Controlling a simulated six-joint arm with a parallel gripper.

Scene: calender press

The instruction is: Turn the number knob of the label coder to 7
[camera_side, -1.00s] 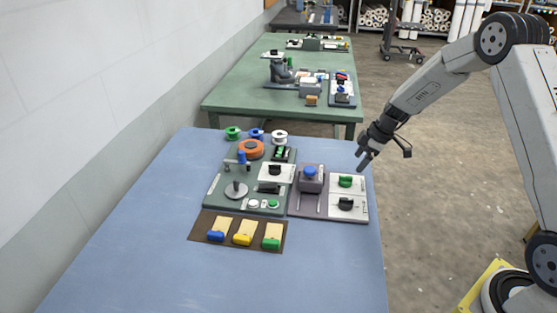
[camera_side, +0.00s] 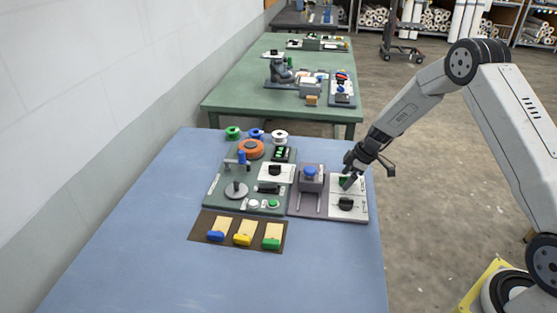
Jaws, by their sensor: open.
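The label coder (camera_side: 310,200) is a purple-grey unit on the blue table, with a blue-topped press head (camera_side: 310,172) and two white knob panels at its right. The rear panel (camera_side: 360,188) carries a green knob (camera_side: 343,181), now partly hidden by my gripper. The front panel carries a black knob (camera_side: 346,204). The numbers on the panels are too small to read, so I cannot tell which knob is the number knob. My gripper (camera_side: 346,184) is open, pointing down at the green knob; I cannot tell whether it touches it.
A green machine board (camera_side: 215,193) with an orange disc (camera_side: 251,149) and a black knob stands to the left. A brown mat (camera_side: 199,228) with colored-handled stamps lies in front. The table's front and left are clear.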

